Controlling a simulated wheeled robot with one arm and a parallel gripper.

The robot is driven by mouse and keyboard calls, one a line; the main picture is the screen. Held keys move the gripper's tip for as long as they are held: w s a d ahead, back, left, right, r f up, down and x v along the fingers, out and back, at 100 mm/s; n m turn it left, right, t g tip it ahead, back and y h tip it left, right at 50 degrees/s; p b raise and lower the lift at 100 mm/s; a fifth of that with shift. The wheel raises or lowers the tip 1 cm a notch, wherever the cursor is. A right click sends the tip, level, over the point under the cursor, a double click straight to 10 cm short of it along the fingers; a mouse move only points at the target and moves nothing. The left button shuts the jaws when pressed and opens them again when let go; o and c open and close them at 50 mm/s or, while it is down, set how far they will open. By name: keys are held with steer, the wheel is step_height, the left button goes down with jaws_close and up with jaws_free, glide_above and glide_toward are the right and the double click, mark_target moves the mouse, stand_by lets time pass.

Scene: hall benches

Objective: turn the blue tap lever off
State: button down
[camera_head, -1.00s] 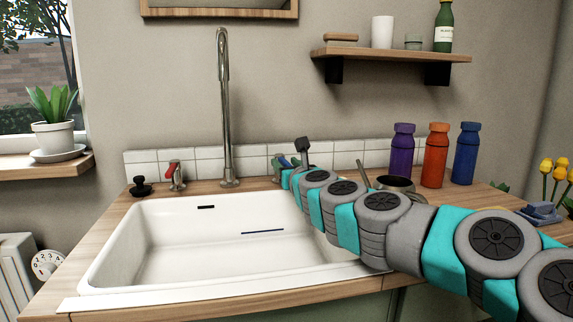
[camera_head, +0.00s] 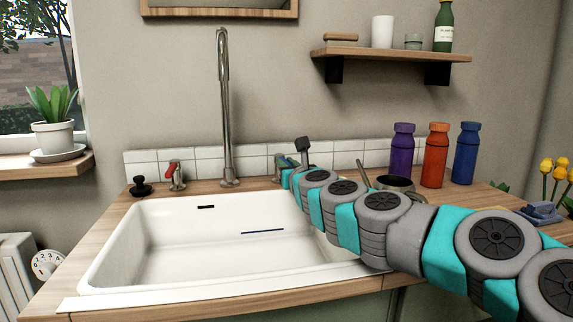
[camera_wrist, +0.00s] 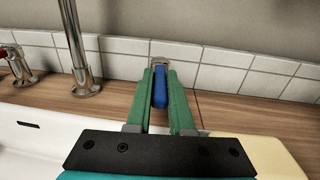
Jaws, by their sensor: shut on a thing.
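The blue tap lever (camera_wrist: 159,92) shows in the wrist view, pointing toward me from its metal tap (camera_wrist: 159,63) at the tiled wall. My gripper (camera_wrist: 160,76) has its two green fingers on either side of the lever and is shut on it. In the head view my gripper (camera_head: 285,163) is at the tap behind the sink's right back corner. There the lever is mostly hidden by my fingers and arm. The steel spout (camera_head: 224,110) stands to the left of it, with the red-levered tap (camera_head: 176,174) further left.
The white sink (camera_head: 150,240) is in front, with a black plug (camera_head: 140,187) at its left back. A dark pot (camera_head: 397,183) and purple (camera_head: 402,150), orange (camera_head: 435,155) and blue (camera_head: 466,153) bottles stand on the counter to the right. A shelf (camera_head: 390,55) hangs above.

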steer(key=shift+a, duration=0.1)
stand_by(0.7)
steer(key=shift+s+a+r, duration=0.1)
steer(key=shift+a, duration=0.05)
steer(key=shift+m+t+h, duration=0.3)
steer(key=shift+m+h, duration=0.3)
steer(key=shift+h, duration=0.1)
steer(key=c, duration=0.8)
jaws_free()
steer(key=v, duration=0.7)
steer(key=shift+s, duration=0.45)
